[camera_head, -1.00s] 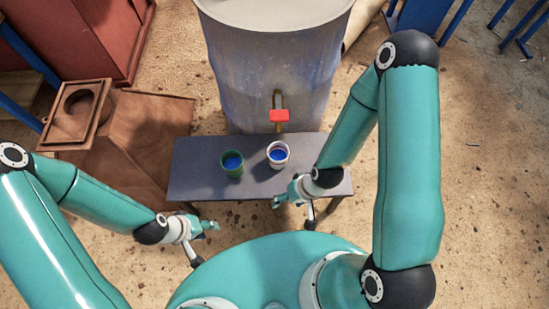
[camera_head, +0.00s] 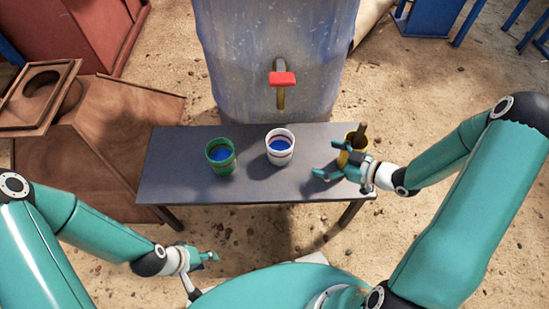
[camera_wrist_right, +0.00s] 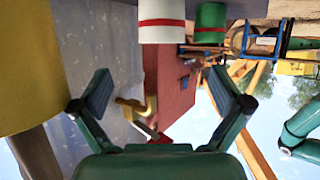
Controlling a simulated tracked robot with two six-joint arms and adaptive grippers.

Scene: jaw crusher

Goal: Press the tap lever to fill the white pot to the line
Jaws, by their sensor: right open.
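The white pot (camera_head: 281,158) stands upright on the dark bench, with a red band and blue inside; its level against the line is unclear. It also shows upside down in the right wrist view (camera_wrist_right: 162,28). The brass tap (camera_head: 281,98) with its red lever (camera_head: 283,78) is on the grey drum, above the white pot in the picture. My right gripper (camera_head: 328,158) is open and empty at the bench's right end, right of the white pot, in front of the yellow pot (camera_head: 352,157). My left gripper (camera_head: 210,257) is low in front of the bench; its fingers are too small to judge.
A green pot (camera_head: 221,164) with blue inside stands left of the white pot. The yellow pot holds a brown handle (camera_head: 361,131). The bench (camera_head: 190,190) is clear at its left end and along its front. The drum (camera_head: 240,60) stands behind it; brown wooden pieces (camera_head: 100,140) lie left.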

